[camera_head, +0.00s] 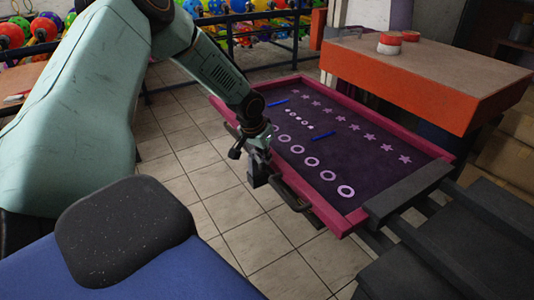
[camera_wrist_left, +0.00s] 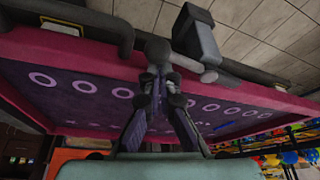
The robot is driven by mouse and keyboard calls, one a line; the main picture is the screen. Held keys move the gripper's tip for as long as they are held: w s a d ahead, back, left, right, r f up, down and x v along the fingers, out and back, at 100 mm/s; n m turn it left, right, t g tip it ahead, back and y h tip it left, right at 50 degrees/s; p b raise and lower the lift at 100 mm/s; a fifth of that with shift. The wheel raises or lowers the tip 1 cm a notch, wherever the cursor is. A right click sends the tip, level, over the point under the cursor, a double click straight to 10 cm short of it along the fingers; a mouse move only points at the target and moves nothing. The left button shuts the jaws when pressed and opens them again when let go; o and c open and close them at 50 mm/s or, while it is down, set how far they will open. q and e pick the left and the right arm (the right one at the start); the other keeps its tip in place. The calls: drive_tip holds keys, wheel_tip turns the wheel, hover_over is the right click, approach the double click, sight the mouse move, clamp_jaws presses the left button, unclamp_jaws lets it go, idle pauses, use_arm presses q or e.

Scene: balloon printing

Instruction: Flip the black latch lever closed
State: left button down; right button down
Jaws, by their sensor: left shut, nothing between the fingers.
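The black latch lever (camera_wrist_left: 197,38) is on the near long edge of the pink-framed printing screen (camera_head: 432,148). In the left wrist view it stands out from the frame, with a square block at its outer end. In the head view the lever (camera_head: 257,174) shows just below my left gripper (camera_head: 262,145). My left gripper also shows in the left wrist view (camera_wrist_left: 160,72); its fingers are together and empty, with their tips close to the lever's base. I cannot tell whether they touch it. My right gripper is not in view.
A black bar handle (camera_head: 294,196) runs along the same frame edge, beside the latch. Colourful balloons (camera_head: 245,30) hang behind a dark rail. Tiled floor is open to the left.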

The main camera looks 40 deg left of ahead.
use_arm(q)
drive_tip(key=shift+s+a+m+h, duration=0.15)
drive_tip(key=shift+s+m+h, duration=0.15)
drive_tip(key=shift+s+m, duration=0.25)
drive_tip(key=shift+s+a+f+m+h, duration=0.1)
drive_tip(key=shift+s+a+m+h, duration=0.1)
drive_tip(key=shift+m, duration=0.45)
drive_tip(key=shift+s+a+m+h, duration=0.1)
drive_tip(key=shift+s+m, duration=0.1)
drive_tip(key=shift+m, duration=0.4)
drive_tip(key=m+b, duration=0.1)
drive_tip(key=s+a+m+h+b, duration=0.1)
drive_tip(key=m, duration=0.1)
drive_tip(key=shift+s+a+g+b, duration=0.1)
drive_tip(key=shift+s+g+b, duration=0.1)
drive_tip(key=shift+g+b, duration=0.15)
drive_tip(key=shift+s+a+m+g+h+b, duration=0.25)
drive_tip(key=shift+a+m+b, duration=0.4)
drive_tip(key=shift+m, duration=0.4)
drive_tip(key=shift+s+a+m+g+h+b, duration=0.25)
drive_tip(key=shift+a+m+b, duration=0.35)
drive_tip(key=shift+m, duration=0.5)
drive_tip(key=shift+s+a+m+g+h+b, duration=0.15)
drive_tip(key=shift+s+a+m+h+b, duration=0.2)
drive_tip(key=shift+a+m, duration=0.6)
drive_tip(key=shift+w, duration=0.1)
drive_tip(key=shift+d, duration=0.1)
